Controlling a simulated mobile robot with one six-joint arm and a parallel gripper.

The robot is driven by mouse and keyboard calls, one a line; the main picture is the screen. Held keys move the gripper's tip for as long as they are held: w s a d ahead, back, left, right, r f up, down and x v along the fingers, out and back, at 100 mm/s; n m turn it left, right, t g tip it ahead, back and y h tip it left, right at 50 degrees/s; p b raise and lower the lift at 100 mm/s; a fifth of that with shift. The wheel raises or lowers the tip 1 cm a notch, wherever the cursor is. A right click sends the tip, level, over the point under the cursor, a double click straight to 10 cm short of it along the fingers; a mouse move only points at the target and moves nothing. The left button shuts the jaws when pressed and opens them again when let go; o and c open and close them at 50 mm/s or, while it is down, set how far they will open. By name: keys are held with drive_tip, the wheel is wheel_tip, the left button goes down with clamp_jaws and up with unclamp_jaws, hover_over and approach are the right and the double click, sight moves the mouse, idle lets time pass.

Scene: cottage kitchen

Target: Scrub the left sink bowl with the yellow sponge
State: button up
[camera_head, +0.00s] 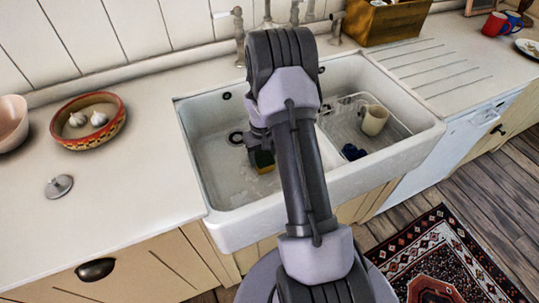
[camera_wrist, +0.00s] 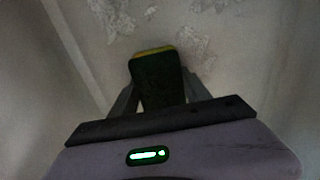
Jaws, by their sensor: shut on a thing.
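The white double sink has its left bowl (camera_head: 215,165) under my arm. Pale soiled patches (camera_wrist: 170,35) show on the bowl surface in the wrist view; they are faint in the head view. My gripper (camera_wrist: 160,100) reaches down into the left bowl and is shut on the yellow sponge (camera_wrist: 153,80), which has a dark green face and a yellow edge. The sponge also shows low in the bowl in the head view (camera_head: 264,161), partly hidden by my arm. I cannot tell whether the sponge touches the bowl. A dark drain (camera_head: 236,138) lies left of the gripper.
The right bowl holds a wire rack (camera_head: 345,108), a cream mug (camera_head: 374,120) and a dark blue item (camera_head: 353,152). Taps (camera_head: 239,35) stand behind the sink. A patterned bowl with garlic (camera_head: 88,121) and a metal lid (camera_head: 59,186) sit on the left counter.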

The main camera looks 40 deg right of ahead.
drive_tip(key=shift+w+a+r, duration=0.1)
drive_tip(key=shift+w+a, duration=0.15)
drive_tip(key=shift+a, duration=0.6)
drive_tip(key=shift+w+a, duration=0.25)
drive_tip(key=shift+a, duration=0.6)
wheel_tip(320, 180, up, 19)
drive_tip(key=p, duration=1.3)
drive_tip(key=shift+f, duration=0.2)
